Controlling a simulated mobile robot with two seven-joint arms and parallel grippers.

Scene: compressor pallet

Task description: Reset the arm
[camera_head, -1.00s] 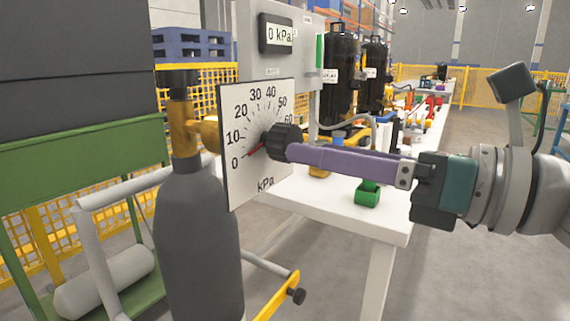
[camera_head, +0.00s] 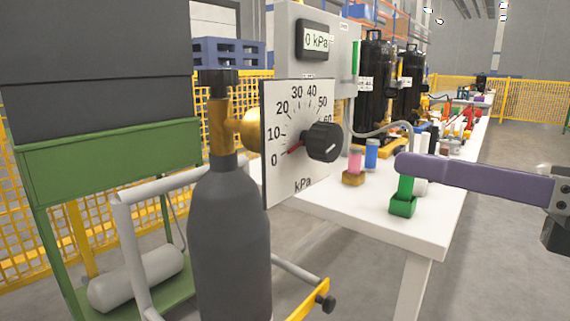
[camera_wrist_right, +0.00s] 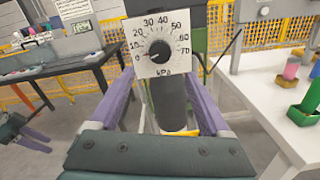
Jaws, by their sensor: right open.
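My right gripper (camera_head: 404,164) is open and empty in the head view, right of the black knob (camera_head: 324,142) and apart from it. In the right wrist view its two purple fingers (camera_wrist_right: 160,85) are spread, with the white kPa gauge (camera_wrist_right: 159,45) beyond them. The gauge also shows in the head view (camera_head: 285,180), its red needle near the low end. A grey cylinder (camera_head: 232,240) with a brass valve (camera_head: 221,128) stands in front of it. A small teal and purple shape (camera_wrist_right: 30,135), seemingly my left gripper, is at the wrist view's left; its jaws are unclear.
A white table (camera_head: 350,208) holds a green block (camera_head: 403,206), pink and blue pieces and other small items. A box with a 0 kPa display (camera_head: 314,39) stands behind the gauge. A green frame (camera_head: 110,160) is at left. The floor at right is clear.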

